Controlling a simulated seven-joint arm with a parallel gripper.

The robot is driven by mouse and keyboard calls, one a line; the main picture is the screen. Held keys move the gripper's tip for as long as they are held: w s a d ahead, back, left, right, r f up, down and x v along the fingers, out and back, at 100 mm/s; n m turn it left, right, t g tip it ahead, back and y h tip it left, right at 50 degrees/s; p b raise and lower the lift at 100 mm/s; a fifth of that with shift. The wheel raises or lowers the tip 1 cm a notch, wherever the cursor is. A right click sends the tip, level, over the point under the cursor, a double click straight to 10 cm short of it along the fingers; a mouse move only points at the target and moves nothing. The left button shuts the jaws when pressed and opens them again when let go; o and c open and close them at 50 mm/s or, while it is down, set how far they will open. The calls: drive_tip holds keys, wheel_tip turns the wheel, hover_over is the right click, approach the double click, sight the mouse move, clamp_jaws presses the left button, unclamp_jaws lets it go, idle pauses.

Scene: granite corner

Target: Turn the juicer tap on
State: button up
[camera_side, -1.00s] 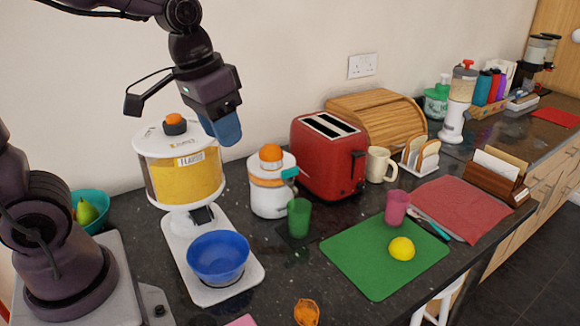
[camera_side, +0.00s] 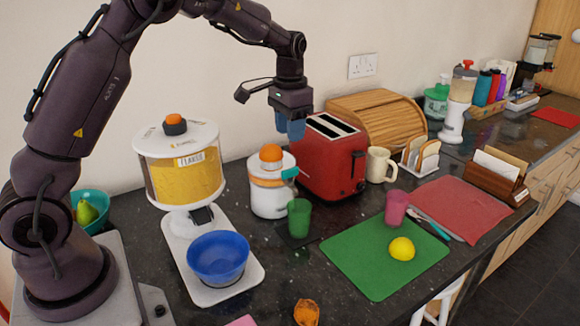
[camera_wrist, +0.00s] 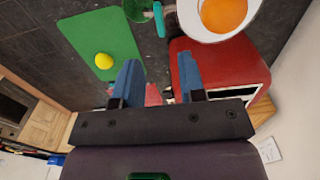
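The juicer (camera_side: 268,200) is white with an orange fruit (camera_side: 270,153) on top. Its teal tap (camera_side: 289,174) sticks out to the right, above a green cup (camera_side: 299,219). My gripper (camera_side: 291,130) points down, above and slightly right of the juicer, near the toaster's left end, clear of the tap. In the wrist view, the blue fingers of my gripper (camera_wrist: 158,75) are apart with nothing held between them. There the teal tap (camera_wrist: 158,19) lies beyond the fingertips at the top, beside the juicer's white top (camera_wrist: 247,23). The tap's exact handle angle is hard to tell.
A red toaster (camera_side: 326,165) stands close right of the juicer. A green board (camera_side: 371,264) with a lemon (camera_side: 401,248) and a pink cup (camera_side: 396,208) lie right of the green cup.

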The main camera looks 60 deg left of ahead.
sight(290, 169)
wheel_tip(290, 169, down, 10)
drive_tip(key=shift+r, duration=0.1)
drive_tip(key=shift+c, duration=0.2)
clamp_jaws()
